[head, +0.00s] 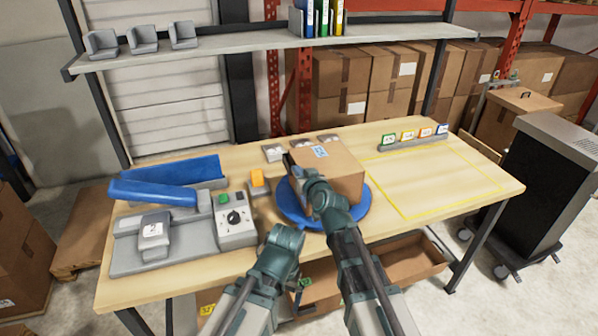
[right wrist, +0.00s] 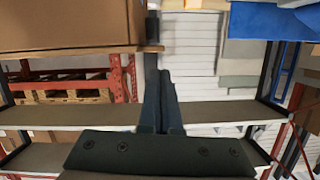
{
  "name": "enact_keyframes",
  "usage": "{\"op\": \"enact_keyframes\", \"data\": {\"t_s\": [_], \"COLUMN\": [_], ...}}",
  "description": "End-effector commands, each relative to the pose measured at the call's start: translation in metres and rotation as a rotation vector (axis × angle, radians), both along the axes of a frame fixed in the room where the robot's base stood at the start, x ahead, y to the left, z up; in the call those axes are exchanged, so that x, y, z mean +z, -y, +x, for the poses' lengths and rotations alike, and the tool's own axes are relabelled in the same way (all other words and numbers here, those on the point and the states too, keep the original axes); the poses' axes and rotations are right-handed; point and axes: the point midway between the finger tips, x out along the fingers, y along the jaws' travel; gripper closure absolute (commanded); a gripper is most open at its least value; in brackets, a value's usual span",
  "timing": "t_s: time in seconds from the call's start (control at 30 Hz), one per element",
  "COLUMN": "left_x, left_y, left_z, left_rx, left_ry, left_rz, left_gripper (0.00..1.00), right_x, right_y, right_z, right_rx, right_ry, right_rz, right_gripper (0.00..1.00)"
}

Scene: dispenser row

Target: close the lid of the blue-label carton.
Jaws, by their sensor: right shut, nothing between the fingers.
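The brown carton (head: 345,182) with a blue-and-white label (head: 320,152) sits on a round blue turntable (head: 366,214) on the bench. Its top looks flat and down, but I cannot tell whether the lid is fully closed. In the head view my right gripper (head: 289,163) is at the carton's left upper edge, and my arm hides part of the near side. In the right wrist view the gripper (right wrist: 165,78) is shut and empty, with the carton (right wrist: 70,25) beside it at the upper left. My left arm is low in front of the bench; its fingers do not show.
A yellow-outlined area (head: 435,183) at the right is clear. A row of labelled dispensers (head: 412,139) stands behind it.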

Motion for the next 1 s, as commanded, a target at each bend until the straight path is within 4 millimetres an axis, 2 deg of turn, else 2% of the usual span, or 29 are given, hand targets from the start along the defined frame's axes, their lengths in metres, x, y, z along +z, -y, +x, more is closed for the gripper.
{"op": "enact_keyframes", "data": {"t_s": [0.03,0.13,0.2,0.3,0.53,0.67,0.87,1.0], "left_x": [0.014,0.029,0.027,0.032,0.042,0.043,0.042,0.042], "left_y": [0.000,0.000,0.000,0.000,0.000,0.000,0.000,0.000], "left_z": [0.000,0.000,0.000,0.000,0.000,0.000,0.000,0.000], "left_rx": [0.000,0.000,0.000,0.000,0.000,0.000,0.000,0.000], "left_ry": [0.000,0.000,0.000,0.000,0.000,0.000,0.000,0.000], "left_rz": [0.000,0.000,0.000,0.000,0.000,0.000,0.000,0.000], "left_gripper": [0.00,0.00,0.00,0.00,0.00,0.00,0.00,0.00], "right_x": [0.014,0.029,0.027,0.033,0.042,0.043,0.043,0.030], "right_y": [-0.001,-0.002,0.007,0.015,0.029,0.032,0.032,0.034], "right_z": [0.000,0.000,-0.024,-0.047,-0.085,-0.092,-0.092,-0.094], "right_rx": [0.000,-0.001,-0.002,-0.002,-0.002,-0.002,-0.002,0.016], "right_ry": [0.001,0.001,0.001,0.001,0.002,0.002,0.001,-0.055], "right_rz": [0.000,-0.001,0.001,-0.001,0.000,0.000,-0.001,-0.020], "right_gripper": [1.00,1.00,1.00,1.00,1.00,1.00,1.00,1.00]}}
